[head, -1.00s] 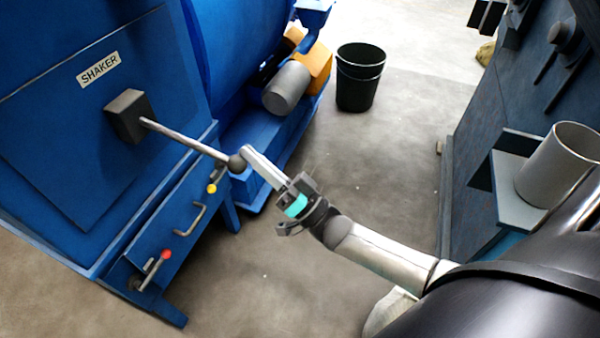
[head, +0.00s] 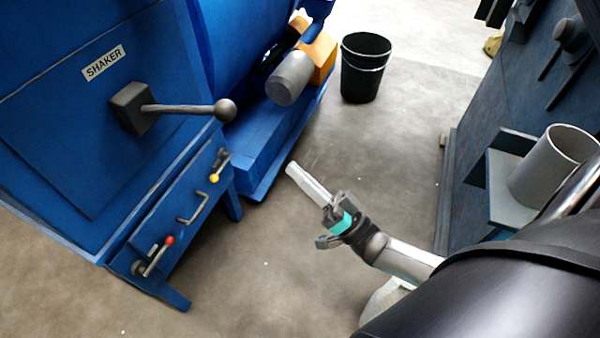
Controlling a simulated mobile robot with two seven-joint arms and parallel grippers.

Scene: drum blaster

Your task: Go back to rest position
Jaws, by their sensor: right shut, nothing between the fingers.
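My right gripper (head: 292,169) is in the middle of the head view, over bare floor. Its long fingers are closed together and hold nothing. It is apart from the shaker lever (head: 185,108), whose dark ball knob (head: 225,110) lies up and left of the fingertips. The lever sticks out nearly level to the right from a dark block on the blue shaker machine (head: 60,130). My left gripper does not show.
Below the lever, the blue panel carries a yellow-knobbed lever (head: 214,178), a handle (head: 193,207) and a red-knobbed lever (head: 160,250). A black bucket (head: 362,80) stands behind on the floor. A dark machine with a metal cylinder (head: 552,165) is at right. Floor between is clear.

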